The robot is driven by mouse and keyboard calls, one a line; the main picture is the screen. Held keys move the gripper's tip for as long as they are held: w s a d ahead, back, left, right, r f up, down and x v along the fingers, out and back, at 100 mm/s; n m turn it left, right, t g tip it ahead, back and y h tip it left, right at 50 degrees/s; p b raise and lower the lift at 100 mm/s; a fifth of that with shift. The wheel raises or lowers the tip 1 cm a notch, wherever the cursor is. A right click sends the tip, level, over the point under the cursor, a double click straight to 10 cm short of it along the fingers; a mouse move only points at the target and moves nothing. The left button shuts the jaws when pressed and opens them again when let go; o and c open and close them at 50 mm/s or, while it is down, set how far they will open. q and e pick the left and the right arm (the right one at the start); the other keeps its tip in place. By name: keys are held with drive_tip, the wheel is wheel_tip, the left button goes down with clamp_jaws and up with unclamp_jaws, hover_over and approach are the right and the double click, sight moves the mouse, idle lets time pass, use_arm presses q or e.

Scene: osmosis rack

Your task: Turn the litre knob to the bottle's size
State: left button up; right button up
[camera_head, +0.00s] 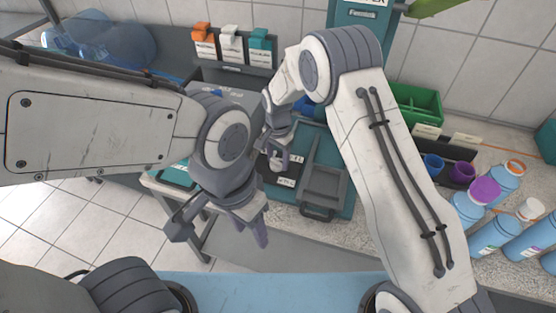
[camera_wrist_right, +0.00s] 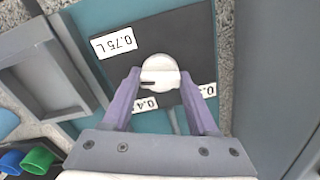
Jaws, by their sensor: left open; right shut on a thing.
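The white round litre knob (camera_wrist_right: 160,72) sits on a dark dial plate (camera_wrist_right: 190,35) in the right wrist view. A short dark mark shows near the knob's left edge, between the "0.75L" label (camera_wrist_right: 115,42) and a partly hidden "0.4" label (camera_wrist_right: 145,103). Another label (camera_wrist_right: 208,90) is partly covered by a finger. My right gripper (camera_wrist_right: 160,76) is shut on the knob, one purple finger on each side. In the head view my right gripper (camera_head: 277,140) is over the teal panel. My left gripper (camera_head: 220,236) is open and empty, lower left of the panel.
Several blue bottles (camera_head: 497,232) with coloured caps stand at the right. A large blue jug (camera_head: 110,40) is at the upper left. A green bin (camera_head: 417,105), cups (camera_head: 462,172) and a grey tray (camera_head: 324,184) are near the panel. No bottle size is readable.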

sight(279, 160)
drive_tip(key=m, duration=0.5)
drive_tip(key=shift+m+b, duration=0.35)
drive_tip(key=shift+m, duration=0.05)
idle(0.4)
drive_tip(key=o, duration=1.4)
wheel_tip(279, 160, up, 9)
drive_tip(key=shift+r+b, duration=0.15)
drive_tip(key=shift+b, duration=0.8)
drive_tip(key=shift+r, duration=0.65)
drive_tip(key=shift+s+d, duration=0.1)
drive_tip(key=shift+d, duration=0.05)
